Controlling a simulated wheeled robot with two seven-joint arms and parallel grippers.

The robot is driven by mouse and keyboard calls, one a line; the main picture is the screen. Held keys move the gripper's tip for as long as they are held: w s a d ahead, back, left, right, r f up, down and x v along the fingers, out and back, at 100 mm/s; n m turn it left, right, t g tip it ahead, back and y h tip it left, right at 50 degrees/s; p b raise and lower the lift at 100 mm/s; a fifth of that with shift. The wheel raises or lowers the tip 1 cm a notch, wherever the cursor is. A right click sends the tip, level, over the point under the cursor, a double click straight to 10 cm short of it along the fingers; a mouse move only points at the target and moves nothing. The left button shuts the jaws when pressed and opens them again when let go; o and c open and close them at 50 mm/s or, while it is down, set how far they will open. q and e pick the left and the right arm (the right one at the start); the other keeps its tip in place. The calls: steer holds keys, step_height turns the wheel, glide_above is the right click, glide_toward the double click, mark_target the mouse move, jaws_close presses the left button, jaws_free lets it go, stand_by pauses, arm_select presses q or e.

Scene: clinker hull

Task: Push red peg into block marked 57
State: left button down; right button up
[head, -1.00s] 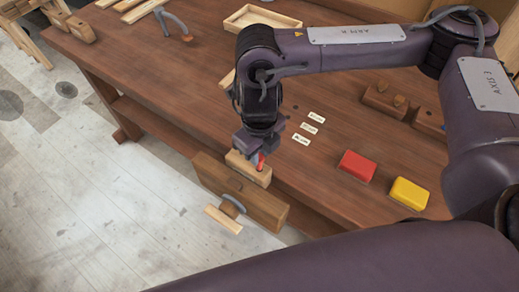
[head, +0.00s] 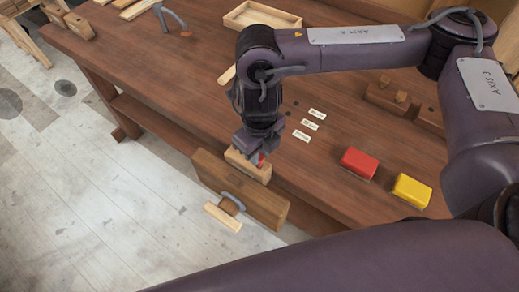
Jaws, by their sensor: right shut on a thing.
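A light wooden block (head: 240,165) sits at the bench's front edge, above the darker wood of the vise. The red peg (head: 261,160) shows as a small bit of red at the block's right part, mostly hidden by my right gripper. My right gripper (head: 256,152) points down over the block and is shut on the red peg. I cannot tell how deep the peg sits. No number can be read on the block. My left gripper is not in view.
A front vise (head: 262,204) with a light handle (head: 222,217) sticks out from the wooden bench (head: 330,180). Red (head: 359,163) and yellow (head: 411,191) blocks lie to the right. Small labels (head: 309,125), a tray (head: 262,16) and wooden blocks (head: 388,99) lie farther back.

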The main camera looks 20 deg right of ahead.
steer(key=shift+s+f, duration=0.1)
steer(key=o, duration=1)
step_height(320, 180, up, 8)
steer(key=p, duration=0.8)
